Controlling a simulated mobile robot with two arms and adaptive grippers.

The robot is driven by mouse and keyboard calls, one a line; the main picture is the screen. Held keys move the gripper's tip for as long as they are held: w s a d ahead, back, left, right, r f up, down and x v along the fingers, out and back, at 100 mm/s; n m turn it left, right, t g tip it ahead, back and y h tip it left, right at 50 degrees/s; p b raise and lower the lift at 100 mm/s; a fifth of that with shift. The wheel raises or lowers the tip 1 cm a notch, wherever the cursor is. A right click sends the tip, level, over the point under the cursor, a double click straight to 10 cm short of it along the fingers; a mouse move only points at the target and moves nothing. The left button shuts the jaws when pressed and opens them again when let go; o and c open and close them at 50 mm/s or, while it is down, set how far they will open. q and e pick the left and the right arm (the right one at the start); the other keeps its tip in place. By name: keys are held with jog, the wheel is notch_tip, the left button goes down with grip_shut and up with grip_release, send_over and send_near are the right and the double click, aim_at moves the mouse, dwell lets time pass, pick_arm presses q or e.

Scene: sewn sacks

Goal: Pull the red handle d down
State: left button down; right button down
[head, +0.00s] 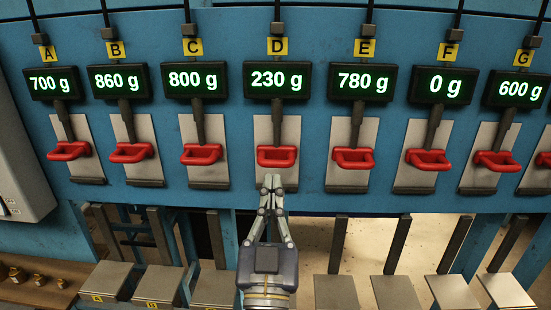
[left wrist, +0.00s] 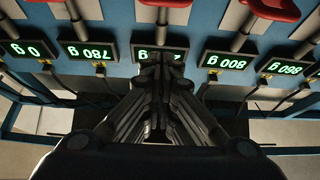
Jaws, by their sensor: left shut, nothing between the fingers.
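The red handle D (head: 277,156) hangs on a grey plate under the display reading 230 g (head: 277,80) and the yellow D label (head: 277,46). My left gripper (head: 272,182) is shut and empty. In the head view its fingertips appear just below handle D, in front of the lower plate; I cannot tell if they touch. In the left wrist view the scene is upside down, the shut fingers (left wrist: 162,65) cover part of the D display, and a red handle (left wrist: 165,3) shows at the top edge. My right gripper is not in view.
Red handle C (head: 201,154) and red handle E (head: 353,158) flank D closely, with more handles along the blue panel (head: 235,120). Grey stands (head: 336,292) are below. A wooden shelf with small brass weights (head: 38,279) is at lower left.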

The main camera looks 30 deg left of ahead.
pick_arm(q)
jog(key=shift+a+r, duration=0.1)
jog(key=shift+r, duration=0.1)
notch_tip(320, 180, up, 5)
jog(key=p, duration=0.4)
send_over(274, 162)
jog(key=s+d, duration=0.3)
jog(key=f+b, duration=0.1)
jog(key=f, duration=0.1)
jog(key=a+f+b, duration=0.1)
jog(key=f, duration=0.1)
jog(key=shift+w+f+b, duration=0.1)
jog(key=shift+w+b, duration=0.2)
jog(key=shift+w, duration=0.1)
jog(key=shift+a+f, duration=0.1)
